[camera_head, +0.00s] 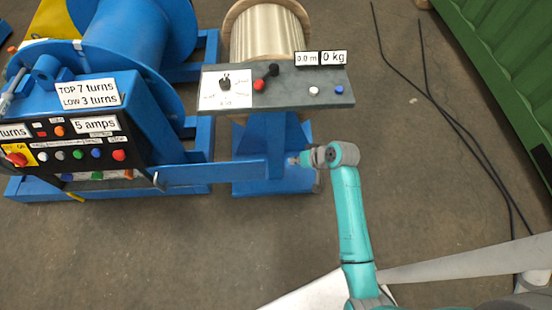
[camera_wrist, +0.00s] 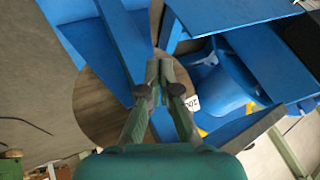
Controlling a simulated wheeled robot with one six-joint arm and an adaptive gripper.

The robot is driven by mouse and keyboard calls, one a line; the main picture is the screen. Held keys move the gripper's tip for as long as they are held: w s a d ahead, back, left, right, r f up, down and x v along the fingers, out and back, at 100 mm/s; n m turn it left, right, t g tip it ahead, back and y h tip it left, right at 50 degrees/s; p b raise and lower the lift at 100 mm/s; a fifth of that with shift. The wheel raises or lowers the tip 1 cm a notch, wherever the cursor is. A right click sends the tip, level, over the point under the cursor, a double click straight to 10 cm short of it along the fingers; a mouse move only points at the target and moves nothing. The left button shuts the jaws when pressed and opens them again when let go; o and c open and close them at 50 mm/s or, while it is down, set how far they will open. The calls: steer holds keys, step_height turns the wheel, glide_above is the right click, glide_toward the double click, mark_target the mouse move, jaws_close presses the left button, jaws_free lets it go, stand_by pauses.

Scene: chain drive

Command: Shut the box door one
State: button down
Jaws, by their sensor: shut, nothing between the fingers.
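My gripper (camera_wrist: 159,70) is shut and empty in the wrist view, its fingertips together. Blue metal parts and a brown round disc (camera_wrist: 100,112) show beyond the fingers; I cannot tell whether the fingers touch anything. In the head view my teal arm reaches up to the blue stand, and its fingers are not clearly seen. A blue control box (camera_head: 95,120) with a black button panel is at the left. A flat blue bar or flap (camera_head: 210,173) runs from its right side toward my wrist. I cannot tell for sure which part is box door one.
A grey console (camera_head: 280,94) with knobs and displays stands above the blue stand. A wire spool (camera_head: 265,32) and a large blue drum (camera_head: 135,40) are behind. A green container (camera_head: 505,60) and black cables lie right. Floor between is clear.

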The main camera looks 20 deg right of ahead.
steer(key=w+a+f, duration=0.6)
steer(key=f, duration=0.2)
steer(key=shift+w+a, duration=0.35)
steer(key=shift+a, duration=0.1)
